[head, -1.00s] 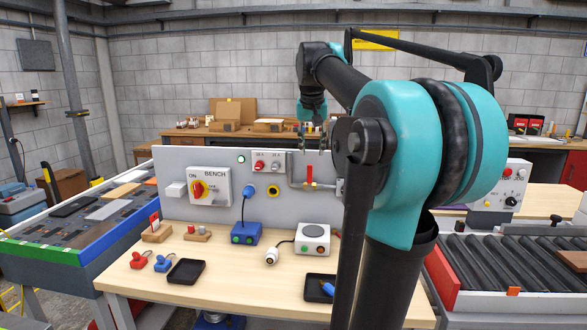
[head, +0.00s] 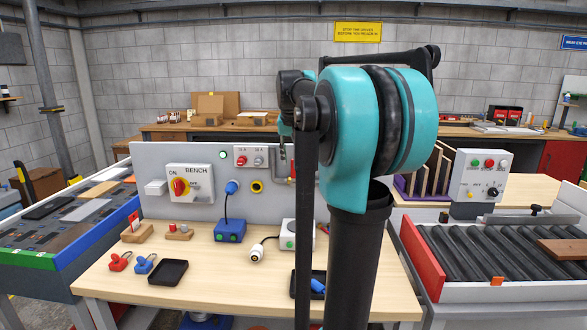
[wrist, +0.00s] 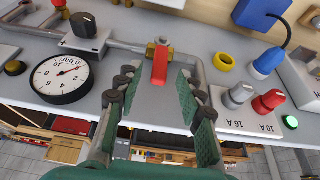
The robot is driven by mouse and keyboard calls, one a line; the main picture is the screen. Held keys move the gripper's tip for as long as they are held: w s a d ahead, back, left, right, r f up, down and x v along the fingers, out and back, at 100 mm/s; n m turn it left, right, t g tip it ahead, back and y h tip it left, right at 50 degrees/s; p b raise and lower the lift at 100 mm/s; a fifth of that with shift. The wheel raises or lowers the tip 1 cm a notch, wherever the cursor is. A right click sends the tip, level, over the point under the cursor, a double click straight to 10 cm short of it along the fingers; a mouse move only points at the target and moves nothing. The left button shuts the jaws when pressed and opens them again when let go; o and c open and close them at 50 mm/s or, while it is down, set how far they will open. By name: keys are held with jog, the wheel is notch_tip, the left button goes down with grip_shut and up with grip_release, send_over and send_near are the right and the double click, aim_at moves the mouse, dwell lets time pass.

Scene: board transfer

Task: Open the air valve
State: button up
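The air valve's red lever (wrist: 160,66) sits on a brass fitting in a grey pipe on the bench panel. In the wrist view it lies across the pipe's run and points toward my gripper. My gripper (wrist: 158,90) is open, one finger on each side of the lever. The lever's free end is at the gap between the fingertips; I see no clear contact.
The panel holds red and grey plugs (wrist: 268,101), a yellow ring socket (wrist: 224,62), a blue plug (wrist: 266,62) and a rotary switch (head: 190,184). On the bench are a blue box (head: 230,230) and a black tray (head: 168,272). A roller conveyor (head: 475,260) stands at the right.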

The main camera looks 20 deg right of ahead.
aim_at(293, 163)
jog(key=shift+x, duration=2.35)
grip_shut()
